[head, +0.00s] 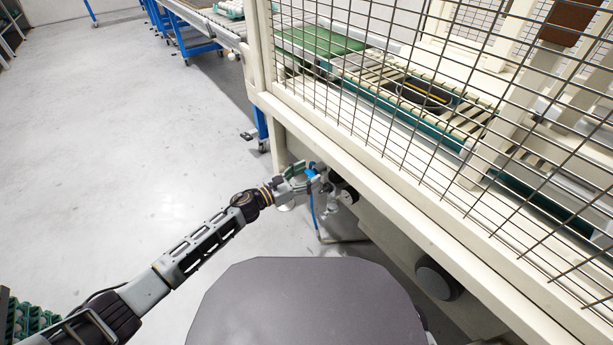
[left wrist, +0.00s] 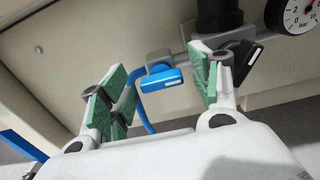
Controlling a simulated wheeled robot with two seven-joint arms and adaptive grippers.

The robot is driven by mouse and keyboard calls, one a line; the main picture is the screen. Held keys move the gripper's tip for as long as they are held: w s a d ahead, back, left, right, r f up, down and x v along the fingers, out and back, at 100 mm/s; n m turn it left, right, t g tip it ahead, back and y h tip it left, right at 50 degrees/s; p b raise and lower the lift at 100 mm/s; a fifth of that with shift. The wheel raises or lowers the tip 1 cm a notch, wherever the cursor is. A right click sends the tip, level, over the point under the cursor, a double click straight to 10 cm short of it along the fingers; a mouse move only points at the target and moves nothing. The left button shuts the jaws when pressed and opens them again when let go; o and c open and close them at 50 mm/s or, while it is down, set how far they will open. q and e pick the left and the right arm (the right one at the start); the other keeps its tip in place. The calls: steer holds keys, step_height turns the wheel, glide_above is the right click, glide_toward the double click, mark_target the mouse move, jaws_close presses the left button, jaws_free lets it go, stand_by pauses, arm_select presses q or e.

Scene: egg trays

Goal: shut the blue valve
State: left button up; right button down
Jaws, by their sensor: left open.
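The blue valve (left wrist: 162,79) has a flat blue handle on a grey fitting and sits between the open fingers of my left gripper (left wrist: 158,95) in the left wrist view. Neither finger visibly touches the handle. In the head view, my left gripper (head: 308,180) is at the machine's lower frame, and only a bit of blue shows among its fingers. A blue hose (left wrist: 135,105) hangs below the valve. My right gripper is not in view.
A pressure gauge (left wrist: 299,14) and a black fitting (left wrist: 219,14) are close to the right finger. The machine's cream frame (head: 400,185) with wire mesh runs along the right. Grey floor (head: 120,130) at the left is clear.

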arm_select(q)
steer(key=shift+c, duration=0.2)
steer(key=shift+c, duration=1.1)
steer(key=c, duration=0.7)
steer(key=shift+c, duration=0.2)
